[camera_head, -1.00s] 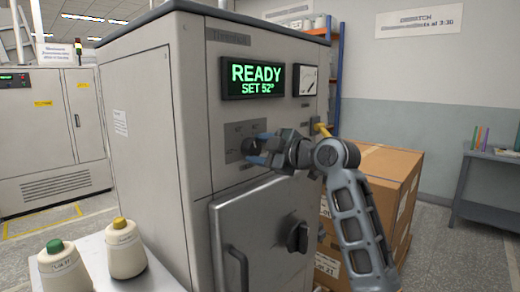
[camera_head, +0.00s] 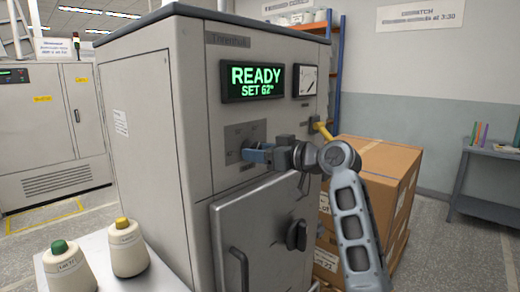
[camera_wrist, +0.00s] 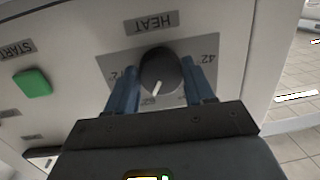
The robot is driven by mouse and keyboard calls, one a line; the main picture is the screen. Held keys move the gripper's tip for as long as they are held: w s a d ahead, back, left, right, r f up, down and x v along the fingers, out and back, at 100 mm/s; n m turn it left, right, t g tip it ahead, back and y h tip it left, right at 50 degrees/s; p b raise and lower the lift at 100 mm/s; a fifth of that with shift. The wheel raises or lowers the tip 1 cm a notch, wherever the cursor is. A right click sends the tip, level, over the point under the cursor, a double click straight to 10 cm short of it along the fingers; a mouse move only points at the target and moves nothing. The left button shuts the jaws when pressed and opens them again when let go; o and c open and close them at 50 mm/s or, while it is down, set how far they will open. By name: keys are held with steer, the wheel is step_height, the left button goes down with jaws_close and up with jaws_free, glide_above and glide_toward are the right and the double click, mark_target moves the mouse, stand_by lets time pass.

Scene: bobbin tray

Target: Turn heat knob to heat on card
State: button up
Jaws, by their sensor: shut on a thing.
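The heat knob (camera_wrist: 159,72) is a dark round dial with a white pointer line, under a HEAT label that appears upside down in the wrist view. Its pointer is toward the mark reading about 62. My gripper (camera_wrist: 162,70) has its blue fingers on either side of the knob, shut on it. In the head view my gripper (camera_head: 257,154) reaches the knob plate from the right and hides the knob. The green display (camera_head: 253,81) reads READY, SET 62°. A small white paper (camera_head: 120,122) is on the cabinet's left side; its print is unreadable.
A green START button (camera_wrist: 32,82) is beside the knob plate. A cabinet door (camera_head: 262,235) with a dark handle is below. A yellow lever (camera_head: 323,130) and cardboard boxes (camera_head: 385,165) are at the right. Two thread cones (camera_head: 127,250) stand on a light table at front left.

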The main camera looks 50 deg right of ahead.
steer(key=m+p, duration=0.1)
steer(key=m, duration=0.4)
steer(key=shift+f+y+p, duration=0.2)
steer(key=shift+y+p, duration=0.15)
steer(key=shift+y, duration=0.05)
steer(key=m+p, duration=0.1)
steer(key=m, duration=0.4)
steer(key=shift+a+t+p, duration=0.15)
steer(key=shift+t+p, duration=0.2)
steer(key=shift+t, duration=0.05)
steer(key=shift+f+m, duration=0.1)
steer(key=shift+m, duration=0.2)
steer(key=o, duration=1)
steer(key=shift+o, duration=0.2)
steer(key=shift+s, duration=0.1)
steer(key=s+d+b, duration=0.1)
steer(key=s+b, duration=0.1)
steer(key=s, duration=0.5)
steer(key=shift+s+d, duration=0.15)
steer(key=shift+s, duration=0.15)
